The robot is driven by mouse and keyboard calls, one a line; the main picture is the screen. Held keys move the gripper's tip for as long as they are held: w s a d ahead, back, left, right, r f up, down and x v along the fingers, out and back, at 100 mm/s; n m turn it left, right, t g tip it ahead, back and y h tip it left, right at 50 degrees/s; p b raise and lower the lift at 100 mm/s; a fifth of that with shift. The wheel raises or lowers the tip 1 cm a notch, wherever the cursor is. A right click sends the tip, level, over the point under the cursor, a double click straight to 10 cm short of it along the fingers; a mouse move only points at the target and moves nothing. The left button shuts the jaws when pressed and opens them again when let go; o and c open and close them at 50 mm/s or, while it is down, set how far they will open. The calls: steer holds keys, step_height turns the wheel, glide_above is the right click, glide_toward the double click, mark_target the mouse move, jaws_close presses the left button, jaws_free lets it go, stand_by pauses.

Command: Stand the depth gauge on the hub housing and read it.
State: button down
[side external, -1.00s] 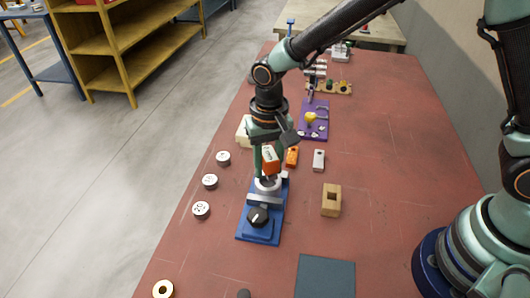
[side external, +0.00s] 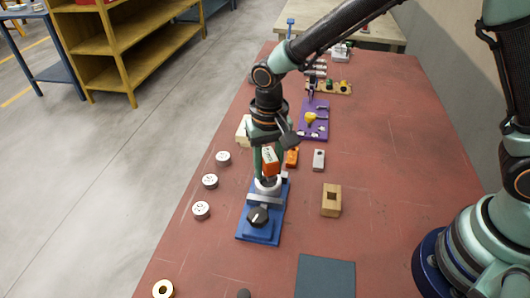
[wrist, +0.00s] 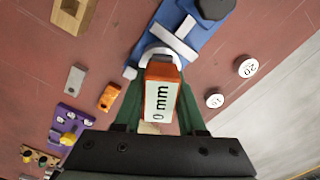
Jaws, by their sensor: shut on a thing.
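My gripper (side external: 267,170) points down and is shut on the depth gauge (side external: 270,159). The gauge is an orange block with a white face; in the wrist view the gauge face (wrist: 160,102) reads "0 mm". The gauge is upright over the pale round hub housing (side external: 267,187), which is held in a blue fixture (side external: 249,231) with a black knob. The housing also shows in the wrist view (wrist: 160,54), partly hidden behind the gauge. Whether the gauge's foot touches the housing, I cannot tell.
Three white numbered discs (side external: 210,181) lie left of the fixture. An orange block (side external: 292,158), a grey block (side external: 318,160) and a wooden block with a square hole (side external: 331,201) lie to its right. A purple board (side external: 314,131) is farther back; a dark mat (side external: 325,278) is in front.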

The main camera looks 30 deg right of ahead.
mark_target(269, 154)
steer(key=shift+f, duration=0.85)
steer(key=shift+c, duration=2)
jaws_free()
step_height(269, 154, up, 12)
steer(key=shift+r, duration=0.1)
steer(key=s+d+r+n+t, duration=0.1)
steer(key=s+d+r+t, duration=0.1)
steer(key=d, duration=0.7)
steer(key=s+d+r+n+t, duration=0.2)
steer(key=s+d+r, duration=0.3)
steer(key=d, duration=0.5)
steer(key=shift+s+r+t, duration=0.3)
steer(key=shift+s+t, duration=0.5)
steer(key=shift+s, duration=0.3)
